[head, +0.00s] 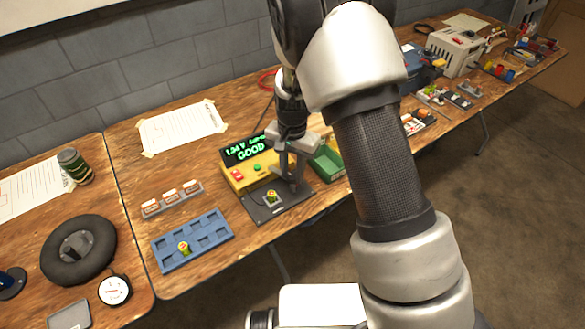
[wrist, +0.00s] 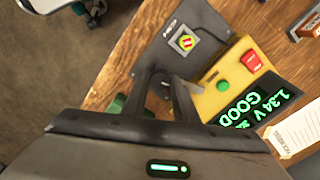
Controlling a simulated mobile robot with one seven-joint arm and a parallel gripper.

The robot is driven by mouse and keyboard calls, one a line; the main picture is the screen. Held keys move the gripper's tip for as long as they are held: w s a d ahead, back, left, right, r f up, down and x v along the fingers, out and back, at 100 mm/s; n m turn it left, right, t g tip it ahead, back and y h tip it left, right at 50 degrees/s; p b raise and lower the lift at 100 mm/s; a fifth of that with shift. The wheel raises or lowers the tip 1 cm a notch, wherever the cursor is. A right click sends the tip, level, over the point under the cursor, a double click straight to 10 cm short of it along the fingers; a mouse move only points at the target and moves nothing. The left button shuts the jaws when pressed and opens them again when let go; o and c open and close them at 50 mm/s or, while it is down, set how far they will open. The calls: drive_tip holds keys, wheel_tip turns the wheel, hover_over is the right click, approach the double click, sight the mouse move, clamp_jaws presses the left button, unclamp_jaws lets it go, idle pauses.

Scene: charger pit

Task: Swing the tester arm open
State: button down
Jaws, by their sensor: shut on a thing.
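The tester (head: 247,171) is a yellow box on a dark base plate, with a green-lit display reading 1.34 V and GOOD. It also shows in the wrist view (wrist: 213,98), with a red and a green button. A small yellow-green cell (head: 271,197) sits in the square holder on the base plate; it shows uncovered in the wrist view (wrist: 186,42). My gripper (head: 291,176) is beside the yellow box, above the plate's right part. It is shut on the tester arm, which my fingers (wrist: 165,80) mostly hide, so its exact angle is unclear.
A blue slotted tray (head: 208,226) with one cell (head: 184,248) lies left of the tester. A grey rack (head: 172,199) stands behind it. A green bin (head: 327,161) is close right of my gripper.

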drive_tip(key=shift+w+r+m+p, duration=0.1)
drive_tip(key=shift+m+p, duration=0.45)
drive_tip(key=shift+m, duration=1.25)
drive_tip(key=c, duration=1.4)
unclamp_jaws()
wheel_tip(320, 180, up, 17)
drive_tip(key=p, duration=0.2)
drive_tip(key=shift+r, duration=0.2)
wheel_tip(320, 180, up, 8)
drive_tip(key=n+p, duration=0.1)
drive_tip(key=p, duration=0.1)
hover_over(293, 176)
drive_tip(key=s+d, duration=0.3)
drive_tip(key=s+d+r+n+t+y+p, duration=0.1)
drive_tip(key=s+d+r+n+t+p, duration=0.1)
drive_tip(key=s+d+r, duration=0.4)
drive_tip(key=s+d+r+n+t+p, duration=0.1)
drive_tip(key=s+r+n+t+p, duration=0.1)
drive_tip(key=s+r, duration=0.4)
drive_tip(key=s+d+r+n+t+h+p, duration=0.1)
drive_tip(key=s+d+r+n+p, duration=0.1)
drive_tip(key=s, duration=0.5)
wheel_tip(293, 176, up, 2)
drive_tip(key=shift+s+d+r+n+t, duration=0.1)
drive_tip(key=shift+s+d+n+t, duration=0.2)
drive_tip(key=shift+d+n, duration=0.6)
